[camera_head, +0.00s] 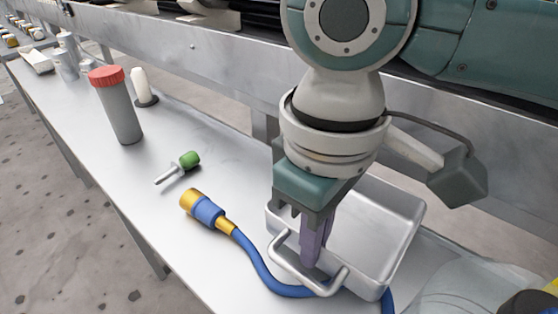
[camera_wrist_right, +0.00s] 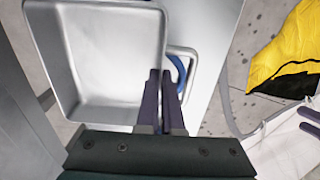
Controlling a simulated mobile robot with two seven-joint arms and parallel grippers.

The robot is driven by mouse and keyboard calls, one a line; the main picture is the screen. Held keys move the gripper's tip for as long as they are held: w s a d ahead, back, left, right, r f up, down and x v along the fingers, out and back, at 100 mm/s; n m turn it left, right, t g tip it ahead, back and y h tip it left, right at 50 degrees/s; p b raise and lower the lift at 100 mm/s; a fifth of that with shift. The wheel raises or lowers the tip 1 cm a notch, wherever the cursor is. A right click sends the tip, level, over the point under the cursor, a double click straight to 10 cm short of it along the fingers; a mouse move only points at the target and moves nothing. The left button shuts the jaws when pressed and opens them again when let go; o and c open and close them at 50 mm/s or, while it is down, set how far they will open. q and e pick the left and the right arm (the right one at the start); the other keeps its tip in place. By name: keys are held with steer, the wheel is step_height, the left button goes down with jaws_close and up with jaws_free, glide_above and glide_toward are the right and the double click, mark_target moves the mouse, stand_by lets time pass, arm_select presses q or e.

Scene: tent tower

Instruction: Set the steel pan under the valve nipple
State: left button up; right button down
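The steel pan (camera_head: 385,215) is an open grey rectangular tray with a loop handle (camera_head: 290,268). My right gripper (camera_head: 311,262) points down at the pan's handle side. Its purple fingers (camera_wrist_right: 161,75) are close together at the pan's wall beside the handle, and appear shut on it. My left gripper (camera_wrist_right: 305,120) shows only as two parted fingertips at the right wrist view's edge. I cannot make out the valve nipple.
A blue hose (camera_head: 247,252) with a yellow-ended connector (camera_head: 200,205) runs below the handle. A green-handled tool (camera_head: 180,167) and a grey bottle with a red cap (camera_head: 116,105) are on the steel table (camera_head: 150,190). A metal rail (camera_head: 215,60) runs behind.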

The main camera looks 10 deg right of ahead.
steer(key=shift+f, duration=1)
steer(key=shift+f, duration=0.1)
steer(key=c, duration=1.1)
jaws_free()
step_height(320, 180, up, 11)
steer(key=p, duration=0.4)
steer(key=shift+r, duration=0.6)
